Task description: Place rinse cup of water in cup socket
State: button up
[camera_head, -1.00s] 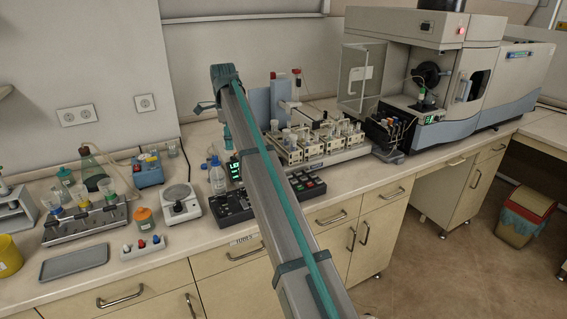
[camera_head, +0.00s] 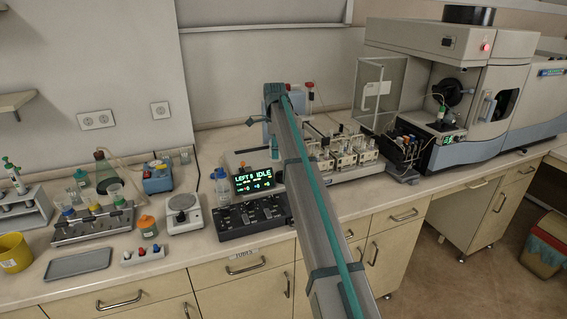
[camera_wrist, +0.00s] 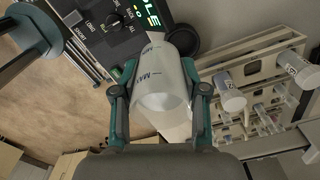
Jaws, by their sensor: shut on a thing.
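In the wrist view my gripper (camera_wrist: 160,92) is shut on a translucent white cup (camera_wrist: 160,85) with dark "MAX" markings. One finger presses on each side of it. The cup's open mouth faces the camera, and I cannot tell whether it holds water. A black round ring (camera_wrist: 184,40) shows just beyond the cup, partly covered by it; it may be the cup socket, but I cannot tell for sure. The cup appears apart from its opening. In the head view my arm hides the cup and most of the gripper.
A black control box (camera_head: 252,218) with a lit green display (camera_head: 258,178) stands left of my arm. A rack of sample vials (camera_head: 345,158) is to the right. A clear bottle (camera_head: 221,185) stands beside the display. The spectrometer (camera_head: 470,90) fills the back right.

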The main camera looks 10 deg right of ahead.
jog(key=w+d+f, duration=0.1)
jog(key=f, duration=0.1)
jog(key=w+d+f+p, duration=0.1)
jog(key=f, duration=0.1)
jog(key=w+d+f, duration=0.1)
jog(key=shift+w+d+f+p, duration=0.2)
jog(key=shift+d+f+p, duration=0.05)
jog(key=shift+f+p, duration=0.45)
jog(key=shift+f, duration=1.3)
jog(key=shift+f, duration=0.6)
jog(key=o, duration=1.2)
jog(key=shift+r, duration=0.1)
notch_tip(320, 180, up, 13)
jog(key=b, duration=0.3)
